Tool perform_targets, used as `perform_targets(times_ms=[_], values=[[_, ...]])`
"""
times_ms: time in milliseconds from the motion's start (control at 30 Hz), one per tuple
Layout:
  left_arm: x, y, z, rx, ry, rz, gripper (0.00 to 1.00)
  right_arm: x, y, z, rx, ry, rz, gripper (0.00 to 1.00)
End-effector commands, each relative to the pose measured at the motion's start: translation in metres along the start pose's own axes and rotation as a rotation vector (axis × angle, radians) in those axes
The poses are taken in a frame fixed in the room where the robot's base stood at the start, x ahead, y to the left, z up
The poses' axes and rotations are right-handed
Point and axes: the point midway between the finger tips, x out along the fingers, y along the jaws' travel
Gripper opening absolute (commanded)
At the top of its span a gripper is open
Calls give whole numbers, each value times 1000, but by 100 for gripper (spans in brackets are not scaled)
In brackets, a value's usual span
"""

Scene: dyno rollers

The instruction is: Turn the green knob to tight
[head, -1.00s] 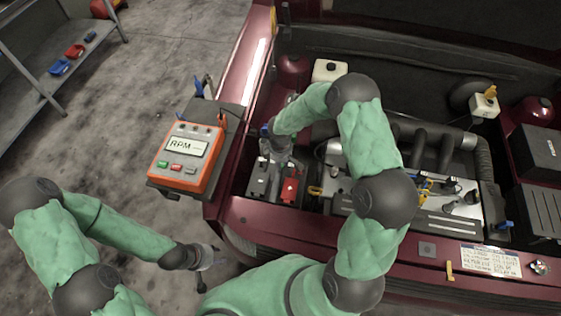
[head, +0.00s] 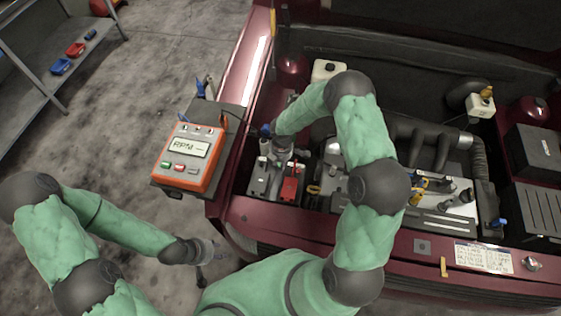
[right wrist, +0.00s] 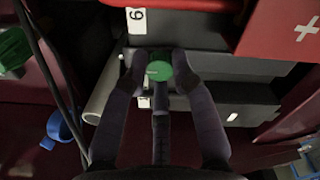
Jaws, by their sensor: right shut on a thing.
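The green knob (right wrist: 159,71) shows in the right wrist view, between the two fingertips of my right gripper (right wrist: 160,62). The fingers are shut on it from both sides. In the head view my right gripper (head: 279,158) reaches down to the battery (head: 264,179) at the left of the engine bay, and the green knob is hidden there. My left gripper (head: 206,252) hangs low in front of the car, away from the knob; its fingers are too small and unclear to read.
A red cover with a white cross (right wrist: 285,25) is close at the right of my right gripper. A blue part (right wrist: 62,128) and another green part (right wrist: 12,50) lie to its left. An orange RPM meter (head: 189,158) stands beside the car's left edge.

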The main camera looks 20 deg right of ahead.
Motion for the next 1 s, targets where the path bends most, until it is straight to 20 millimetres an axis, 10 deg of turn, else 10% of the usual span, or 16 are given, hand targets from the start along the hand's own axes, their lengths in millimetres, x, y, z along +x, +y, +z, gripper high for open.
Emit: perform_targets(times_ms=[433, 467, 533, 1000], values=[[0, 0, 0, 0, 0, 0, 40, 0, 0, 0, -10, 0, 0, 0], [0, 0, 0, 0, 0, 0, 40, 0, 0, 0, -10, 0, 0, 29], [0, 0, 0, 0, 0, 0, 40, 0, 0, 0, -10, 0, 0, 49], [0, 0, 0, 0, 0, 0, 40, -9, 1, 0, -8, 0, 2, 50]])
